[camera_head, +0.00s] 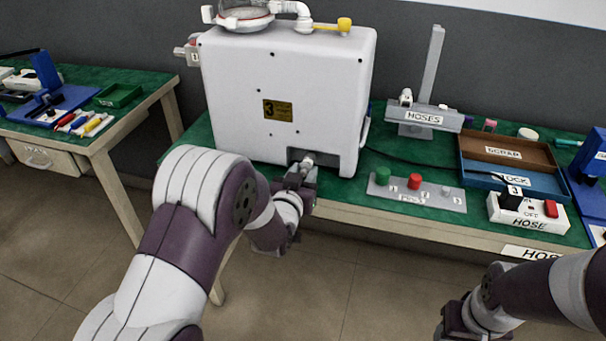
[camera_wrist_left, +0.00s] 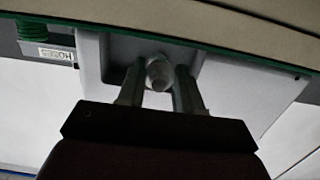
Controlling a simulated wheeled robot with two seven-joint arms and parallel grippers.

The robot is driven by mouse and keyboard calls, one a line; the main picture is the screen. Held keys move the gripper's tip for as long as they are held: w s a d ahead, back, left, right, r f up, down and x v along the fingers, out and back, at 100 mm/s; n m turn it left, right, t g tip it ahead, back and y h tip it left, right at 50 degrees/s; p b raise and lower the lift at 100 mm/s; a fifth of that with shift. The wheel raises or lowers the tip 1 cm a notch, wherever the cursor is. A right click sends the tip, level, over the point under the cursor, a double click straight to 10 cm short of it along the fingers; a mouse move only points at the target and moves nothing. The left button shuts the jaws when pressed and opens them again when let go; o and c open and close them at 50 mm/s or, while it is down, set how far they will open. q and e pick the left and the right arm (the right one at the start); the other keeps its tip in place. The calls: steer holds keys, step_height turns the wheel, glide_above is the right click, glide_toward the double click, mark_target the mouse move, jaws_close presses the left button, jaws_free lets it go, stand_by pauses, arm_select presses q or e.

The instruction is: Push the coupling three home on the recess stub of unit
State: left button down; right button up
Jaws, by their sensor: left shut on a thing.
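The unit is a white box (camera_head: 290,85) with a yellow-on-dark "3" label, standing on the green table. A dark recess opens low in its front, near the right corner. My left gripper (camera_head: 303,172) is at this recess, shut on a small pale grey coupling (camera_head: 308,161). In the left wrist view, the coupling (camera_wrist_left: 158,74) shows between the two fingers (camera_wrist_left: 160,92), pointing into the grey recess (camera_wrist_left: 215,70). The stub is hidden behind the coupling, and I cannot tell how far on it sits. My right gripper (camera_head: 462,322) is low at the right, away from the table; its jaws are unclear.
A grey panel (camera_head: 440,197) with green and red buttons lies right of the unit. Behind it is the "HOSES" stand (camera_head: 425,118). Further right are scrap and stock trays (camera_head: 505,152) and a white switch box (camera_head: 540,218). A second table (camera_head: 128,125) stands at the left.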

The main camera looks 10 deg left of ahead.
arm_select(q)
steer(key=shift+w+b, duration=0.35)
steer(key=shift+w, duration=0.6)
stand_by(0.4)
steer(key=c, duration=0.7)
jaws_free()
steer(key=s, duration=0.4)
steer(key=s+r+p, duration=0.1)
steer(key=s, duration=0.7)
steer(key=shift+s+a+r+p, duration=0.2)
steer(key=shift+s+r+p, duration=0.05)
steer(key=shift+s+p, duration=0.1)
steer(key=shift+s+a+p, duration=0.15)
steer(key=shift+s+p, duration=0.3)
steer(key=shift+s, duration=4.5)
